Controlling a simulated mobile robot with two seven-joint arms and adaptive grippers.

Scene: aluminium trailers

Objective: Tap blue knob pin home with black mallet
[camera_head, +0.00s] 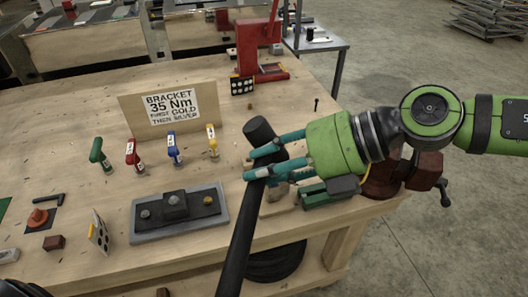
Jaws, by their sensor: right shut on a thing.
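The black mallet (238,235) runs from the bottom of the head view up to its cylindrical head above the bench. My right gripper (256,162) comes in from the right, with its teal fingers shut on the mallet near the head. The blue-topped piece (173,148), which seems to be the blue knob pin, stands upright in a row with green, red and yellow ones, left of the mallet and apart from it. How deep it sits cannot be told. My left gripper is not clearly in view.
A grey plate with a dark block (180,210) lies in front of the row. A sign board (168,108) stands behind it. A red press (258,55) is at the back, and a dark red vise (405,172) is at the right edge. Small parts lie at left.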

